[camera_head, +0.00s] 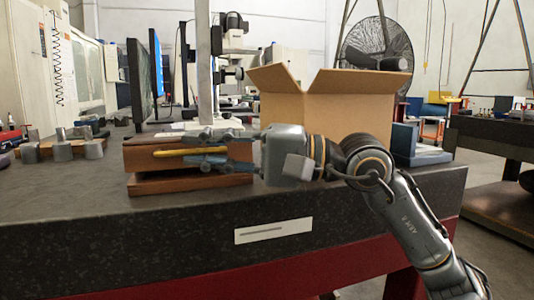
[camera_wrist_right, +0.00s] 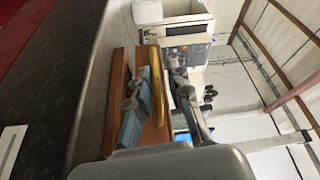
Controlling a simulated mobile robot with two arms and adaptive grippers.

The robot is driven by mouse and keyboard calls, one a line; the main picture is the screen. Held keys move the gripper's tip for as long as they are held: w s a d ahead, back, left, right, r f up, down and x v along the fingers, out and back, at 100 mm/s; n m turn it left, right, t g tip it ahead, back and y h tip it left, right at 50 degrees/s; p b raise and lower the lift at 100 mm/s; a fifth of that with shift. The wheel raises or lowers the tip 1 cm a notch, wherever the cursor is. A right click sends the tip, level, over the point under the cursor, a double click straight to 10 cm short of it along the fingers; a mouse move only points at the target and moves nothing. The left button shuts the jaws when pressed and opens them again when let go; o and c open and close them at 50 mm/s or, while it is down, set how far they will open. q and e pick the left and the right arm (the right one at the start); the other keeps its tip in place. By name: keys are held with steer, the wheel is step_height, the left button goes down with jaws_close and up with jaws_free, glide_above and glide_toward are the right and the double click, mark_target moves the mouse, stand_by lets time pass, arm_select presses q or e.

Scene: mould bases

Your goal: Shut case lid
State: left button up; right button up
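A brown wooden case (camera_head: 160,186) lies near the front edge of the dark table. Its upper brown part, which looks like the lid (camera_head: 134,158), stands above the lower part with a dark gap between them. My right gripper (camera_head: 190,150) reaches in from the right, fingers pointing left, in front of the upper part and hiding much of it. A yellow strip (camera_head: 180,152) shows between its spread fingers. In the right wrist view the fingers (camera_wrist_right: 160,100) are apart, with brown wood (camera_wrist_right: 117,85) and the yellow strip (camera_wrist_right: 177,75) beyond; contact cannot be told. My left gripper is not in view.
An open cardboard box (camera_head: 325,115) stands behind my right arm. Grey metal parts (camera_head: 75,148) and a monitor (camera_head: 140,85) stand on the table to the left and behind. The tabletop (camera_head: 60,195) left of the case is clear.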

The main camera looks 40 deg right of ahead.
steer(key=v, duration=0.9)
steer(key=shift+s+d, duration=0.15)
steer(key=shift+d, duration=0.05)
stand_by(0.4)
